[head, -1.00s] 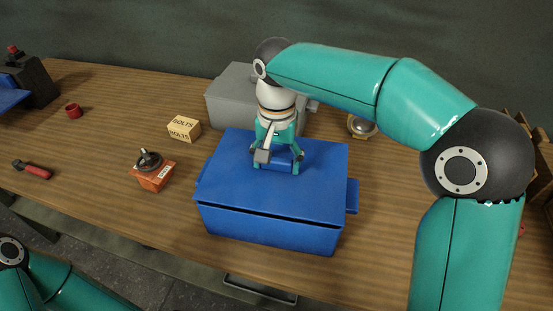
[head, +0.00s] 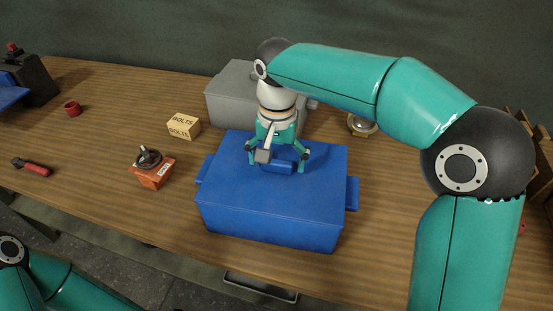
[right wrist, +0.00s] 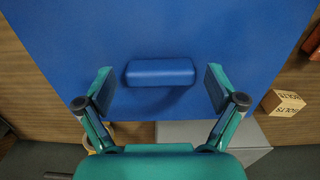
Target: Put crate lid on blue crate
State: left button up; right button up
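The blue crate (head: 268,229) stands on the wooden table. The blue crate lid (head: 240,185) lies flat on top of it, with no dark gap showing along the front. The lid's block handle (head: 279,167) is near its far side; the right wrist view also shows it (right wrist: 160,72). My right gripper (head: 277,164) is over the lid, open, with one finger on each side of the handle. In the right wrist view both fingers (right wrist: 159,84) are clear of the handle's ends. My left gripper is out of view; only part of my left arm shows at lower left.
A grey box (head: 231,98) stands behind the crate. A carton of bolts (head: 184,128) and an orange valve casting (head: 152,176) are to its left. A round gauge-like part (head: 361,126) is behind to the right. A red-handled tool (head: 33,168) lies far left.

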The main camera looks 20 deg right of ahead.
dwell(0.3)
notch_tip(320, 180, up, 12)
dwell(0.6)
jog(key=shift+f, duration=0.1)
dwell(0.5)
